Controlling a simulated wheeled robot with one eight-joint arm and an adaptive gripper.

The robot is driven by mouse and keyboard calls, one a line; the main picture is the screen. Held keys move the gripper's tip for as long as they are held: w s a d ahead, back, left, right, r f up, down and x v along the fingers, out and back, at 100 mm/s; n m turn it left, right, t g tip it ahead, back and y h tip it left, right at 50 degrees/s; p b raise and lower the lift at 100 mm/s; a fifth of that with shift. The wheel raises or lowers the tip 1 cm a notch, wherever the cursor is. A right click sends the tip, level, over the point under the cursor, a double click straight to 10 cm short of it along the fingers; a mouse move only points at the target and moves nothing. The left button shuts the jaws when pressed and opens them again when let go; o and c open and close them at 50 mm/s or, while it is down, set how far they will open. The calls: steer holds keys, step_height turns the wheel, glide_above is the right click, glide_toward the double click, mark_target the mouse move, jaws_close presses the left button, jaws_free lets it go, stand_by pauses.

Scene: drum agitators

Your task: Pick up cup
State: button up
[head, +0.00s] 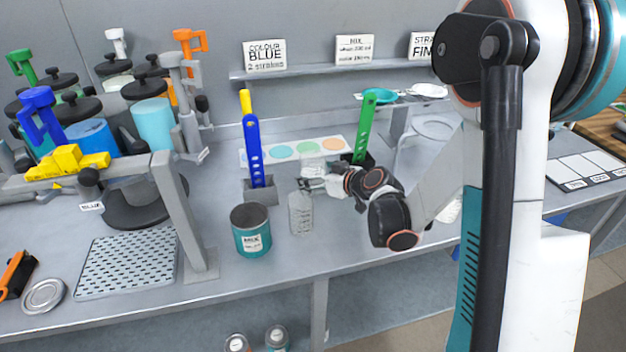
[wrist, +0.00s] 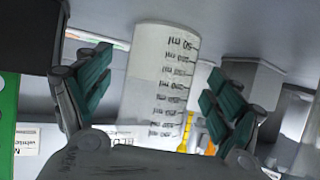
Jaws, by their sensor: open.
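The cup is a clear measuring cup (head: 301,212) with ml markings. It stands upright on the grey bench, just right of the teal MIX tin. In the wrist view the cup (wrist: 160,85) appears upside down, between the two spread fingers. My gripper (head: 318,184) reaches in from the right, at the upper part of the cup. In the wrist view my gripper (wrist: 157,80) is open, with a gap showing between each green finger pad and the cup. The far side of the cup is hidden.
The teal MIX tin (head: 252,232) stands close left of the cup. A blue strainer stick (head: 253,150) in a grey holder is behind, and a green stick (head: 365,130) stands behind my gripper. A perforated tray (head: 128,266) lies at left. The bench in front of the cup is clear.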

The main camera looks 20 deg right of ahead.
steer(key=x, duration=0.2)
steer(key=shift+w+a+f, duration=0.1)
steer(key=shift+w+f, duration=0.05)
steer(key=shift+w, duration=0.05)
steer(key=shift+c, duration=0.6)
steer(key=c, duration=1.2)
